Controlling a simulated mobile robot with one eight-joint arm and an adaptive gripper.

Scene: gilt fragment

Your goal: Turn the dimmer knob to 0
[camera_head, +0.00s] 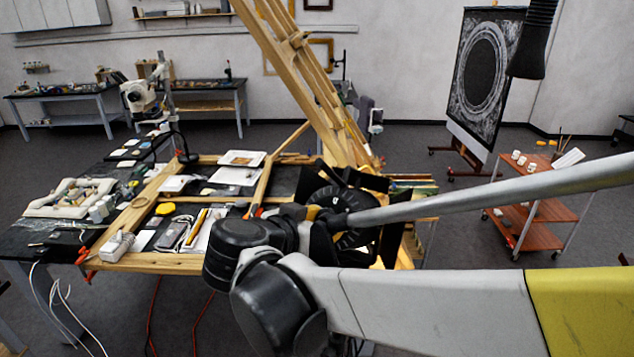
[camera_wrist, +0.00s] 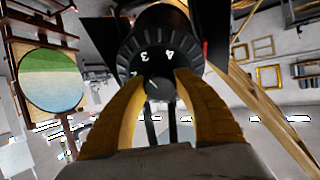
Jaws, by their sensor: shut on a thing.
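The dimmer knob (camera_wrist: 157,88) is a small dark cylinder with a pale line on its face, in the upper middle of the wrist view. It sits in front of a black ring-shaped scale (camera_wrist: 150,52) that shows the numerals 2, 3 and 4. The yellow-brown fingers of my gripper (camera_wrist: 161,82) are shut on the knob from both sides. In the head view the scale (camera_head: 352,238) shows as a black disc with pale ticks on the black lamp. My gripper (camera_head: 313,212) is at its left side, mostly hidden by my wrist. The 0 mark cannot be made out.
A grey metal pole (camera_head: 500,190) runs right from the lamp. A wooden easel (camera_head: 310,75) rises behind it. A cluttered worktable (camera_head: 150,262) stands on the left, with a microscope (camera_head: 150,95) behind.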

